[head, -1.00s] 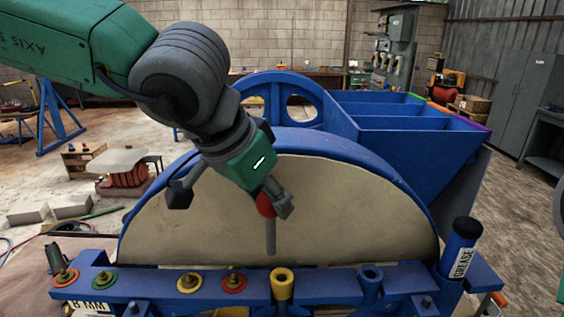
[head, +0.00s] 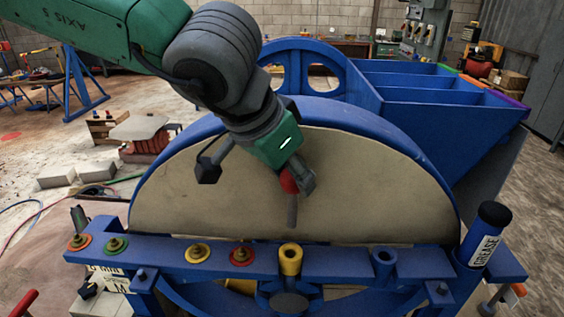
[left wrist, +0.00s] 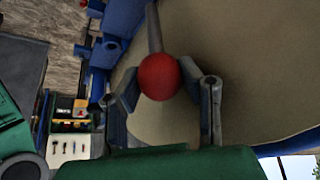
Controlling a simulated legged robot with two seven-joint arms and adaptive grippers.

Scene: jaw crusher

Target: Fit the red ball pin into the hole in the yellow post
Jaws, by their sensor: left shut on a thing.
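The red ball pin (head: 289,182) has a red ball head and a thin grey shaft pointing down in the head view. My left gripper (head: 262,178) is shut on its ball. The left wrist view shows the ball (left wrist: 159,77) between the two fingers, with the shaft extending away from the gripper. The yellow post (head: 290,260) stands on the blue rail, with a dark hole in its top. The pin's shaft tip appears a little above the post in the picture and apart from it. My right gripper is not in view.
The blue rail (head: 340,262) also carries several coloured washers with brass fittings, a blue socket (head: 384,257) right of the post and a grease tube (head: 487,236). A large pale disc with a blue rim (head: 390,200) stands behind the rail.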

